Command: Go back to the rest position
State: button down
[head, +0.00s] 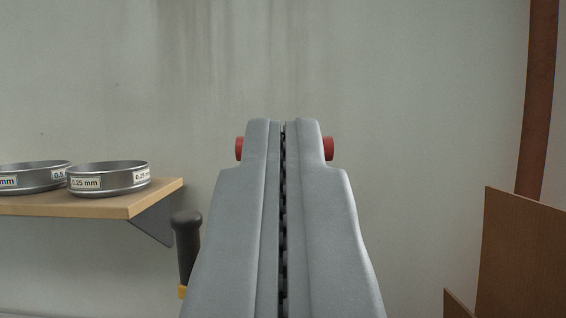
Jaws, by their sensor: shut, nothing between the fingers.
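My gripper (284,124) points away from the camera in the middle of the head view. Its two grey fingers lie side by side along a thin dark seam, shut with nothing between them. A red knob shows on the outer side of each fingertip. The fingertips are in front of the pale wall (420,110) and appear to touch nothing. The gripper hides the lower middle of the view.
A wooden shelf (150,198) at the left bears metal sieves, one labelled 0.25 mm (110,182). A dark handle (186,245) stands below the shelf's right end. Brown panels (520,255) and a reddish-brown post (539,100) are at the right.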

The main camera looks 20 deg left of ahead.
jog(key=s+d+f+m+g+h, duration=0.1)
jog(key=s+d+f+h, duration=0.25)
jog(key=s+d, duration=0.35)
jog(key=s+d+f+m+h, duration=0.2)
jog(key=s+d+f+h, duration=0.1)
jog(key=s+d+f, duration=0.3)
jog(key=s+d+f+m+g+h, duration=0.1)
jog(key=s+d+f, duration=0.3)
jog(key=s+f, duration=0.3)
jog(key=s+d+f+g+h, duration=0.2)
jog(key=s+d+f, duration=0.2)
jog(key=s+f, duration=0.2)
jog(key=shift+s+d+f+m+g, duration=0.15)
jog(key=shift+s+f+m+g, duration=0.2)
jog(key=shift+s, duration=0.75)
